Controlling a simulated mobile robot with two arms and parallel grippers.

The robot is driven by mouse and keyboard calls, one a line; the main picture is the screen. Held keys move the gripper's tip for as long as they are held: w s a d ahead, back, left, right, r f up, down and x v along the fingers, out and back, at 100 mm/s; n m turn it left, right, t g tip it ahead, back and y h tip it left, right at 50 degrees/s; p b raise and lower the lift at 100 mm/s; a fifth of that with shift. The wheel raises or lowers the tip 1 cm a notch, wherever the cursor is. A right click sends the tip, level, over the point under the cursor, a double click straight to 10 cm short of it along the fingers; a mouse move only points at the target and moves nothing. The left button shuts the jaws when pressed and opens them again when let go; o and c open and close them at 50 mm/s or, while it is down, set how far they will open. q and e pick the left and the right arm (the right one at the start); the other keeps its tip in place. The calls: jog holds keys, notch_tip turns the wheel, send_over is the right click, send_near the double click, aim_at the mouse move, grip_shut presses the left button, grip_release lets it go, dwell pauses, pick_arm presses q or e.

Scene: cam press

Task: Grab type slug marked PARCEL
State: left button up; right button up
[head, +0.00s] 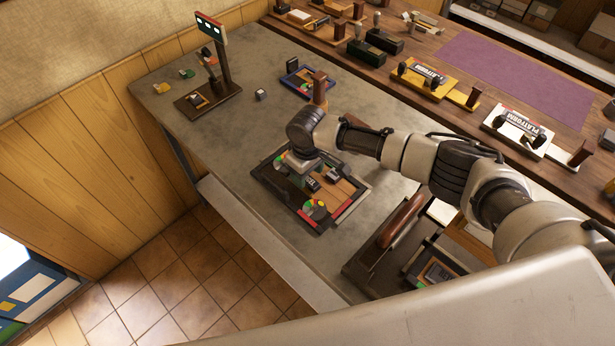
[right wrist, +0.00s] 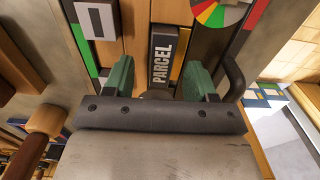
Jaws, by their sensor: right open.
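The type slug marked PARCEL (right wrist: 164,60) is a dark block with white lettering, in the right wrist view. My right gripper (right wrist: 160,80) is open, with its two green fingers on either side of the slug's near end and gaps showing between. I cannot tell how far above the slug the fingers are. In the head view my right gripper (head: 301,163) points down over the far left part of a dark-framed tray (head: 341,213), and its fingers are mostly hidden. My left gripper is not in view.
A coloured dial (head: 317,208) sits on the tray's near part. A sign post (head: 222,60) stands at the back left. The grey bench (head: 215,135) is clear left of the tray.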

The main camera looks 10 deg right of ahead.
jog(key=shift+f, duration=0.9)
jog(key=shift+c, duration=0.3)
jog(key=shift+s, duration=0.1)
grip_shut()
jog(key=shift+r, duration=0.15)
